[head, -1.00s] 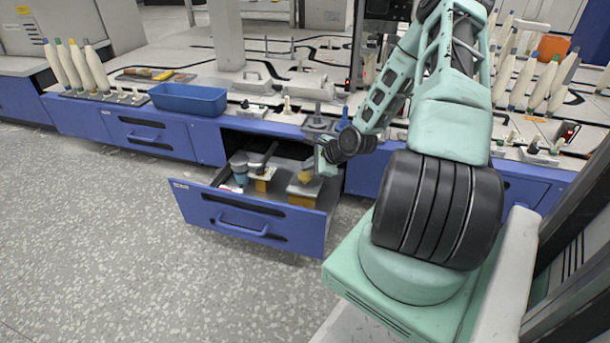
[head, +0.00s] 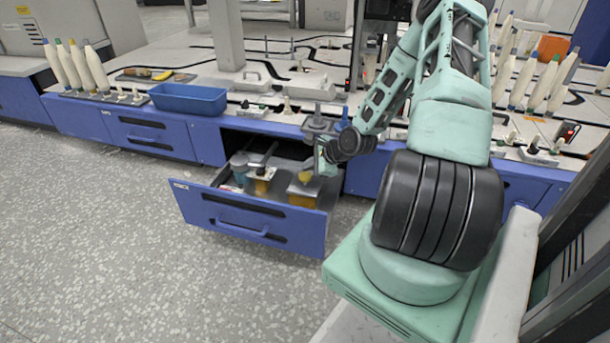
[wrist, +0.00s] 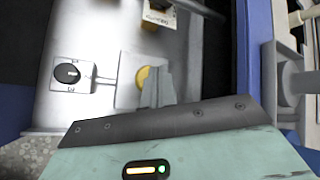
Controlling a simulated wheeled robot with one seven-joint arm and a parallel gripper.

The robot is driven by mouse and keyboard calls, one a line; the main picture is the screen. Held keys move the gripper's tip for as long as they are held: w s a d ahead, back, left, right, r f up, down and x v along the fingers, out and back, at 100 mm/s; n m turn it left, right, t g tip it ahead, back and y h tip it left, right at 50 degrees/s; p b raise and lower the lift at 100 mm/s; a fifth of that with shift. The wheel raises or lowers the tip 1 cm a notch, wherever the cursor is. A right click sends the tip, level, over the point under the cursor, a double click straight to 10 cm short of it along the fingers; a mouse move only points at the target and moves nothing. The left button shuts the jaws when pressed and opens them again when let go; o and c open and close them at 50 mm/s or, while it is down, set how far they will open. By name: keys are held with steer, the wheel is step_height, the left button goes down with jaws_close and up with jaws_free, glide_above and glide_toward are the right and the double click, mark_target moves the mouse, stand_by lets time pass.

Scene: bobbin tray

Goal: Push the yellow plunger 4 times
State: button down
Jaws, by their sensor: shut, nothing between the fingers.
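The yellow plunger (wrist: 143,78) shows in the wrist view as a round yellow cap on a pale plate, partly covered by my fingers. In the head view a yellow top (head: 305,177) shows on a box inside the open blue drawer (head: 190,196). My gripper (wrist: 155,76) is shut and empty. Its fingertips overlap the right side of the plunger in the wrist view; I cannot tell whether they touch it. In the head view my gripper (head: 326,165) hangs over the right part of the drawer, and its tips are hard to make out.
A black dial (wrist: 70,73) on a white plate lies left of the plunger. Other small containers stand in the drawer's left part. The drawer walls and the blue cabinet edge are close around my gripper. A blue bin (head: 188,99) stands on the worktop. The floor at left is clear.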

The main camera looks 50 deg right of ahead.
mark_target(308, 176)
steer(key=shift+f+p, duration=0.25)
steer(key=shift+p, duration=0.05)
steer(key=shift+f, duration=0.2)
stand_by(0.3)
steer(key=shift+f, duration=1)
stand_by(1.0)
steer(key=shift+r, duration=0.1)
steer(key=shift+r+p, duration=1.35)
steer(key=shift+p, duration=0.05)
step_height(308, 176, up, 5)
steer(key=p, duration=0.6)
steer(key=shift+r, duration=0.1)
